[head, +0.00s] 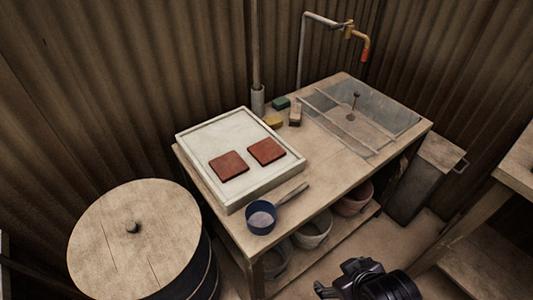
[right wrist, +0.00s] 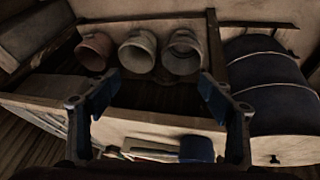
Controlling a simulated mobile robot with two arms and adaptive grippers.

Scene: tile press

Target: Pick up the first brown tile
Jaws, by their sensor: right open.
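Two square reddish-brown tiles lie flat and apart on a pale, rimmed tray (head: 205,140) on the worktable. One tile (head: 229,166) is nearer the front left, and the other tile (head: 266,151) is to its right and slightly farther back. I cannot tell which is the first. My right gripper (head: 338,280) is at the bottom of the head view, in front of the table and apart from the tiles. In the right wrist view its two fingers (right wrist: 158,97) are spread, with nothing between them. No tile shows in that view. My left gripper is not in view.
A blue long-handled scoop (head: 261,219) lies at the table's front edge. Small green (head: 280,103) and yellow (head: 273,121) blocks sit behind the tray. A clear-panelled basin (head: 385,110) is at right. Bowls (head: 313,232) stand on the lower shelf. A lidded barrel (head: 135,240) stands left.

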